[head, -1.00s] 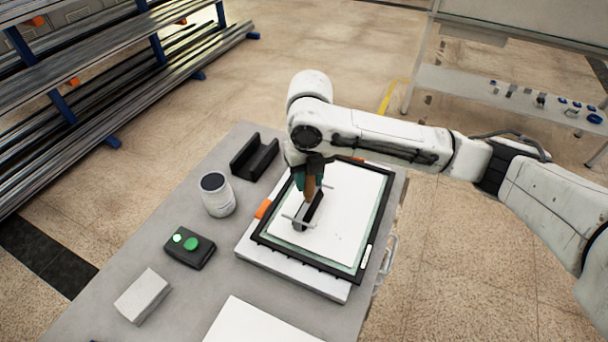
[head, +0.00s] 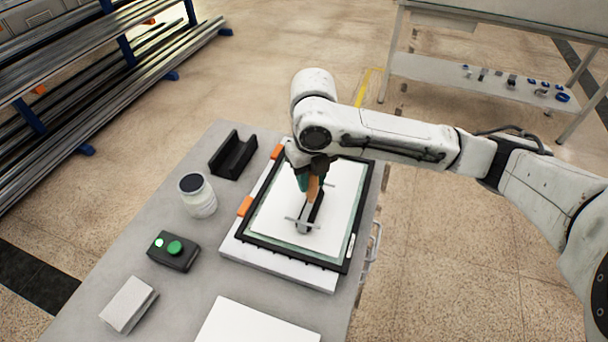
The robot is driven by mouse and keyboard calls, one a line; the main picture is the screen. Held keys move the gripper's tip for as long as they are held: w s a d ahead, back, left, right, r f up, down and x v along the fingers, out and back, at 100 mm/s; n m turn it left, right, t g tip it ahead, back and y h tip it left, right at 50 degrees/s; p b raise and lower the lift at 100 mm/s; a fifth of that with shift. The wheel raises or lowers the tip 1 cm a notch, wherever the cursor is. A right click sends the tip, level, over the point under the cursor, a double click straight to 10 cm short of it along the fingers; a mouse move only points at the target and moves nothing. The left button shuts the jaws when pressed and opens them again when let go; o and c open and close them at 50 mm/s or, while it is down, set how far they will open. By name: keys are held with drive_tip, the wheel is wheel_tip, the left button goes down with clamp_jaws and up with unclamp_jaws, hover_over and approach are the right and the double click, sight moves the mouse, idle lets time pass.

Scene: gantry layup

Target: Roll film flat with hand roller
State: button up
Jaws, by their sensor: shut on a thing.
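The hand roller (head: 308,218) has a dark roll, a metal frame and an orange-brown handle. It rests on or just above the white film (head: 271,222). The film lies over a pale green sheet inside a black frame (head: 296,270) on a white board. My gripper (head: 312,183) is shut on the roller's handle, above the middle of the film. The arm comes in from the right. The far part of the film is partly hidden behind my arm. I cannot tell whether the roll touches the film.
A black cradle (head: 233,155), a white jar with a dark lid (head: 198,196), a black box with green buttons (head: 173,251) and a grey block (head: 129,304) stand left of the frame. A white sheet (head: 255,325) lies in front. Orange clamps (head: 244,206) sit at the board's left edge.

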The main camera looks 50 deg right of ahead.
drive_tip(key=s, duration=0.1)
drive_tip(key=s+d, duration=0.1)
drive_tip(key=s, duration=0.1)
drive_tip(key=s+d+b, duration=0.1)
drive_tip(key=s, duration=0.1)
drive_tip(key=shift+s, duration=0.15)
idle(0.6)
wheel_tip(320, 180, up, 5)
drive_tip(key=p, duration=0.3)
drive_tip(key=shift+p, duration=0.3)
drive_tip(key=shift+r, duration=0.1)
idle(0.5)
